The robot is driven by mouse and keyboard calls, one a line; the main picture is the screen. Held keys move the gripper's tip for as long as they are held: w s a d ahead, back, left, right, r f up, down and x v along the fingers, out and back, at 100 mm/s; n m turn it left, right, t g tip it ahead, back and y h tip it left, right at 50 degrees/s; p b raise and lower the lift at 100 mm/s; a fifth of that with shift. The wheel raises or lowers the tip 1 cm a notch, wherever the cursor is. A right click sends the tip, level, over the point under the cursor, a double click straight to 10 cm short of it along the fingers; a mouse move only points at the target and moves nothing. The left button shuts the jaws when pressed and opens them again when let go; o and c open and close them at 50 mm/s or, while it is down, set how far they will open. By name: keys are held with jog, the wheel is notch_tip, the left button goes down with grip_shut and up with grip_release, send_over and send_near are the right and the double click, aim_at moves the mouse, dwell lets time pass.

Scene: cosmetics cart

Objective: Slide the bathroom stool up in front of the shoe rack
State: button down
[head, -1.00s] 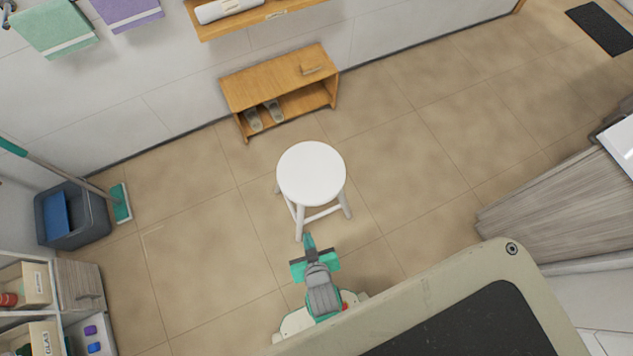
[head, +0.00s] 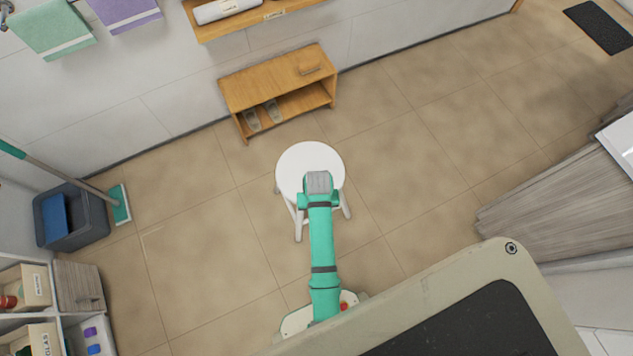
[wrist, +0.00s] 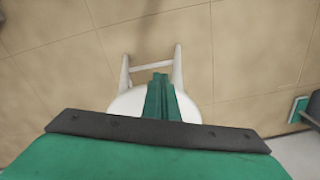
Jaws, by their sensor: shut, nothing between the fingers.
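The white round bathroom stool (head: 299,160) stands upright on the tiled floor, a short gap in front of the wooden shoe rack (head: 262,88). The rack stands against the wall with a pair of slippers on its lower shelf. My arm reaches over the stool in the head view and covers part of its seat and legs. My gripper is hidden there. In the wrist view my gripper (wrist: 160,88) has its green fingers together and empty, in front of the white seat (wrist: 127,104). Two legs and a rung show beyond. I cannot tell whether the fingers touch the stool.
A grey bucket (head: 84,229) and a mop (head: 120,204) stand at the left, above a shelf unit (head: 79,286) with boxes. A grey wooden cabinet (head: 560,205) is at the right. The floor around the stool is clear.

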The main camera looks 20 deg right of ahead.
jog(key=w+d+f, duration=0.1)
jog(key=w+f, duration=0.2)
jog(key=f, duration=0.6)
jog(key=shift+w+d+f, duration=0.15)
jog(key=shift+w+f, duration=0.05)
jog(key=shift+w, duration=0.15)
